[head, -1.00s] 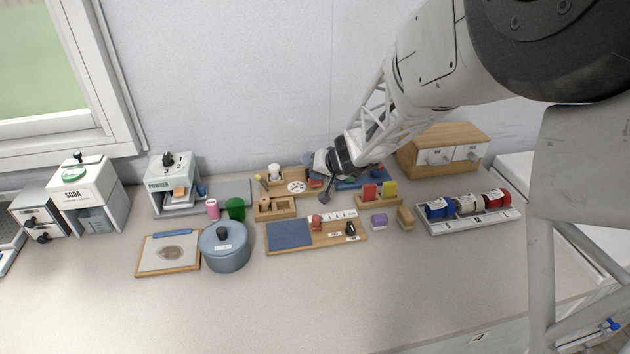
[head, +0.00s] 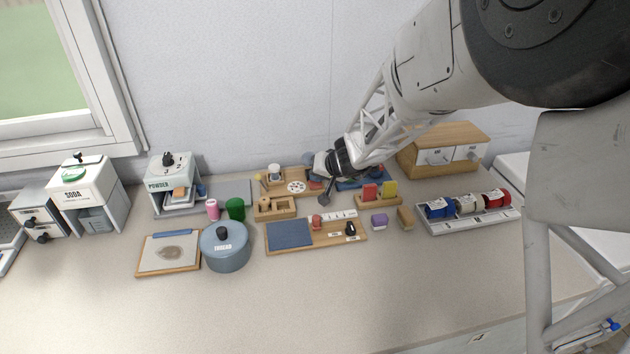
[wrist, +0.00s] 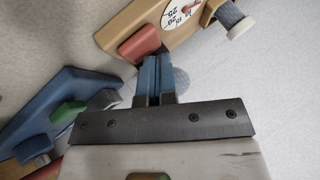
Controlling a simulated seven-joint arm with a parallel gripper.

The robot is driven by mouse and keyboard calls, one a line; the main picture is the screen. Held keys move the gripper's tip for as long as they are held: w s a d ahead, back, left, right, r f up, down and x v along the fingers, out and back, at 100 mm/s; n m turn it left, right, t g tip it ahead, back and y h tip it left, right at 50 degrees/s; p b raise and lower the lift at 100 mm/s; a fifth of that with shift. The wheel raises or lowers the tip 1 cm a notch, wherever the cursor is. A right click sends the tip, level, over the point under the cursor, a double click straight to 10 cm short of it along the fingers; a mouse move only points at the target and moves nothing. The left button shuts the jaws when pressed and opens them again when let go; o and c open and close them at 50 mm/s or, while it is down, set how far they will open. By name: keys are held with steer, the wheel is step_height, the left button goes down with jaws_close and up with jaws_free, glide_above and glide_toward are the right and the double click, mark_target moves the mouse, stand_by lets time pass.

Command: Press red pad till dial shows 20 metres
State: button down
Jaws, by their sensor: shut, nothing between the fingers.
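The wooden measuring device (wrist: 165,38) stands at the back of the counter and is cut off by the top edge of the wrist view. Its white dial (wrist: 183,14) has numbers including 20 and 25 and a small red mark; I cannot read the setting surely. The dial also shows in the head view (head: 296,188), too small to read. The red pad (wrist: 139,45) is at the device's end. My gripper (wrist: 154,62) is shut and empty, its blue-grey fingertips right beside the pad's edge. I cannot tell whether they touch it. The head view also shows my gripper (head: 327,198).
A blue rack with a green piece (wrist: 68,112) lies close to my gripper. A holder with red and yellow blocks (head: 379,194) stands to the right. A wooden board with a blue mat (head: 290,234) lies in front. The counter's front is clear.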

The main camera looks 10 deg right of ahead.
steer(key=shift+r, duration=1.05)
steer(key=shift+r, duration=0.2)
steer(key=shift+r, duration=2.35)
